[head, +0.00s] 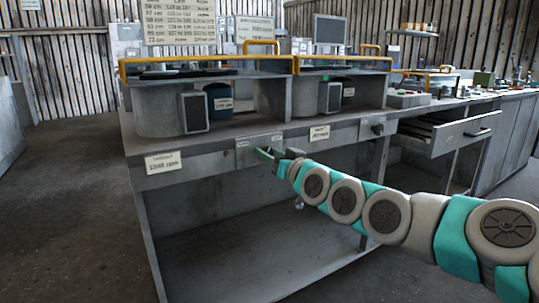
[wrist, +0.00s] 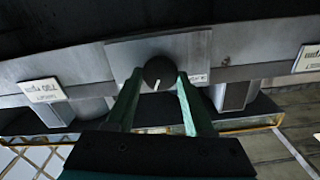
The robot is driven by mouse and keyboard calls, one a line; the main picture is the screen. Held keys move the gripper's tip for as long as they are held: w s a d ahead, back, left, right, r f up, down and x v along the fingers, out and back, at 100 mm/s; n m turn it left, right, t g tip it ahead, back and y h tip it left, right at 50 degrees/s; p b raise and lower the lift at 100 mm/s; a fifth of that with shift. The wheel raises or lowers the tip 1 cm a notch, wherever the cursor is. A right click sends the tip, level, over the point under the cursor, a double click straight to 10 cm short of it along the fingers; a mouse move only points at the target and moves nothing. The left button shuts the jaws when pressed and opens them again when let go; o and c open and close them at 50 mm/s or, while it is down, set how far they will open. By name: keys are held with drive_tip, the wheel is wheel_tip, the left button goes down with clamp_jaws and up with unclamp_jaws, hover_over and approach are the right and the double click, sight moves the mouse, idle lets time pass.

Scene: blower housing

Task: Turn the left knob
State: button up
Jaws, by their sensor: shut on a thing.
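The left knob (wrist: 158,72) is a dark round dial with a short white mark, set on a grey plate; in the wrist view the mark points to the bottom of the picture. My gripper (head: 266,154) is at the bench's front panel in the head view and hides the left knob there. In the wrist view its two green fingers (wrist: 159,82) stand on either side of the knob and are shut on it. The right knob (head: 378,128) is on the same panel, farther right and clear of my arm.
A white label (head: 165,162) is on the panel at left, another (head: 319,133) between the knobs. An open drawer (head: 465,134) juts out at right. Two grey housings with yellow rails (head: 207,62) stand on the bench top. Floor at left is clear.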

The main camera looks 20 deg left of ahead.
clamp_jaws()
drive_tip(key=n+b, duration=0.1)
drive_tip(key=n, duration=0.4)
drive_tip(key=o, duration=1.1)
unclamp_jaws()
drive_tip(key=shift+s, duration=0.15)
drive_tip(key=b+v, duration=0.1)
drive_tip(key=v, duration=0.6)
drive_tip(key=shift+s+d, duration=0.2)
drive_tip(key=shift+d, duration=0.05)
